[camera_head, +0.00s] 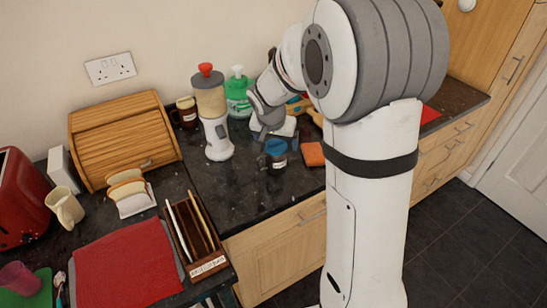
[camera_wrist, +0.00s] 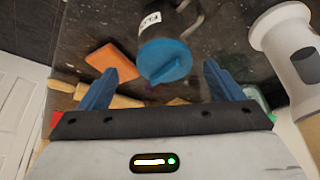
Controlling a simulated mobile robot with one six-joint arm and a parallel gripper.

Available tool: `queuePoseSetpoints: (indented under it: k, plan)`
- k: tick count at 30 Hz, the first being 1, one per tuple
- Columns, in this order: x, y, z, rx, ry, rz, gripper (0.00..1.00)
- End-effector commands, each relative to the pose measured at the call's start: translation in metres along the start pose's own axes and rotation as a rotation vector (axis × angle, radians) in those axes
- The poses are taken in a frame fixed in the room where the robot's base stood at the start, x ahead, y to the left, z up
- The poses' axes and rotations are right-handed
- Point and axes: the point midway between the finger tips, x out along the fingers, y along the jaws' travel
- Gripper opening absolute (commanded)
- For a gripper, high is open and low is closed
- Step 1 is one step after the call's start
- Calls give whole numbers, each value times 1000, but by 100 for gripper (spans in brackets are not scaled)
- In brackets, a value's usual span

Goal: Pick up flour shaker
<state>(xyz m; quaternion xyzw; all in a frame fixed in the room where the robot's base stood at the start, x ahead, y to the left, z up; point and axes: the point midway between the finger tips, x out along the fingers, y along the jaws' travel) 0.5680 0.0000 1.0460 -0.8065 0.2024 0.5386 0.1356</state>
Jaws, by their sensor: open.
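The flour shaker (camera_head: 273,157) is a dark cup with a blue lid and a side handle, standing on the dark granite counter. In the wrist view the flour shaker (camera_wrist: 165,62) shows its blue lid and part of a white label reading "FLO". My gripper (camera_wrist: 161,69) is open, with one blue finger on each side of the lid in the picture. The fingers look apart from the shaker, and nothing is held. In the head view my gripper (camera_head: 277,127) is just above and behind the shaker, its fingers mostly hidden.
An orange sponge (camera_head: 313,154) lies close right of the shaker. A white blender-like appliance (camera_head: 217,138) stands to its left. Behind are a green pump bottle (camera_head: 238,95) and a brown mug (camera_head: 187,112). A rolling pin (camera_wrist: 130,101) lies nearby. The counter front-left of the shaker is clear.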

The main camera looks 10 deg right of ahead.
Motion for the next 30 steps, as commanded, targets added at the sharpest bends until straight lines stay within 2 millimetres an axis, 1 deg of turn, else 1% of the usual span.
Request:
queuePoseSetpoints:
  k: [6,9,17,30]
  plan:
    - [29,-4,-2,-2,-3,2,87]
    - [37,-4,-1,0,-3,1,87]
    - [39,-4,-2,0,-1,-1,87]
    - [39,-3,-2,1,-1,0,51]
